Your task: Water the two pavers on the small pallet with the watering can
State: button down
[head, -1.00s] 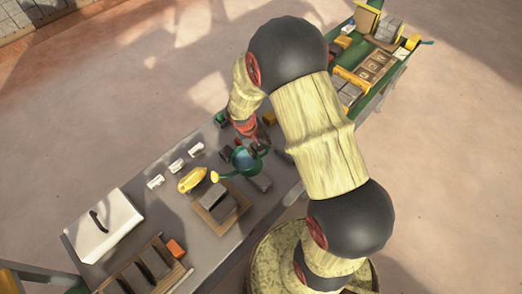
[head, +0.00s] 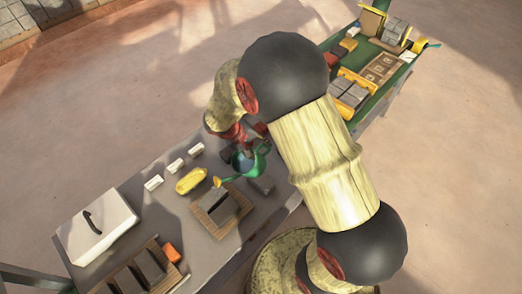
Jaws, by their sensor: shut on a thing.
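The green watering can (head: 245,166) with a yellow rose (head: 217,181) on its spout is at the middle of the grey table in the head view. My gripper (head: 250,142) is shut on the can from above and behind; my wrist partly hides the grip. The spout points left, with the rose near the upper edge of the small wooden pallet (head: 240,224). Two grey pavers (head: 225,210) lie side by side on that pallet. No falling water can be made out, and I cannot tell how far the can is tilted.
A yellow object (head: 191,181) and three small white pieces (head: 175,166) lie left of the can. A grey block (head: 262,186) lies at its right.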

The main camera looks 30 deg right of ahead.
jog(key=shift+a+r+h+b, duration=0.2)
jog(key=shift+a+h+b, duration=0.3)
jog(key=shift+b, duration=0.4)
jog(key=shift+a+r+h+b, duration=0.15)
jog(key=shift+a+h+b, duration=0.35)
jog(key=shift+b, duration=0.4)
